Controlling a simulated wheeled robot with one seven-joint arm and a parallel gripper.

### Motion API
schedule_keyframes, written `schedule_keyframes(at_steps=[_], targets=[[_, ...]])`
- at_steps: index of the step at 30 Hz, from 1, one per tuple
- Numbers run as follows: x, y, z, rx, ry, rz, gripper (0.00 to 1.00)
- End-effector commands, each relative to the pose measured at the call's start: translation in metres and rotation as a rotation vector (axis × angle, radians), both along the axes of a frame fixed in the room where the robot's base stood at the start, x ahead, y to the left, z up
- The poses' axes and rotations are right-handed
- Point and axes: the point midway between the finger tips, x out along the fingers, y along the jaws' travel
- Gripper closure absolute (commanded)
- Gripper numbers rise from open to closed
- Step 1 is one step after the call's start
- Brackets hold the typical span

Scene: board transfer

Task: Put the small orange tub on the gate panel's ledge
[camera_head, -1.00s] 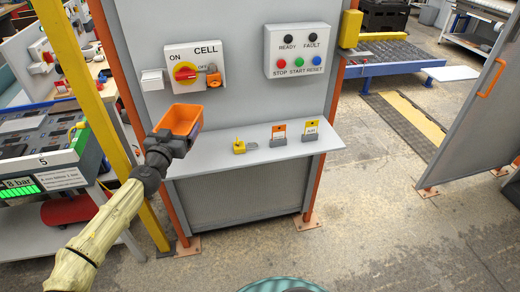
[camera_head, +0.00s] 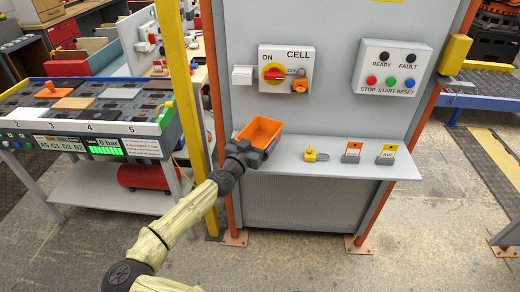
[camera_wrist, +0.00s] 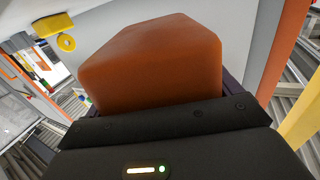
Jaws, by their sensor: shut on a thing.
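The small orange tub (camera_head: 261,131) is held by my gripper (camera_head: 243,150) at the left end of the gate panel's ledge (camera_head: 330,170). The tub looks upright, with its open top up. I cannot tell whether its base touches the ledge or hangs just above it. In the wrist view the tub (camera_wrist: 155,62) fills the middle, and my gripper (camera_wrist: 165,125) is shut on it. The gripper hides the tub's near lower part. The gate panel (camera_head: 335,115) rises behind the ledge.
On the ledge stand a yellow padlock (camera_head: 312,155) and two tag holders, one orange (camera_head: 352,151) and one yellow (camera_head: 387,153). A red-yellow switch box (camera_head: 286,69) and a button box (camera_head: 391,68) are on the panel. A yellow post (camera_head: 180,95) stands left.

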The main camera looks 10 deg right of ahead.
Motion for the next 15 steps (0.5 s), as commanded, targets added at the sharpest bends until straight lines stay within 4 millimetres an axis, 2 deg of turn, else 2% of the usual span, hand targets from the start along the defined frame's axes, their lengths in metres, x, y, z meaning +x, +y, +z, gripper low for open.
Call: schedule_keyframes(at_steps=[8,15], targets=[[0.000,0.000,-0.001,0.000,0.000,0.000,0.34],[0.000,0.000,-0.029,-0.004,0.002,0.001,0.34]])
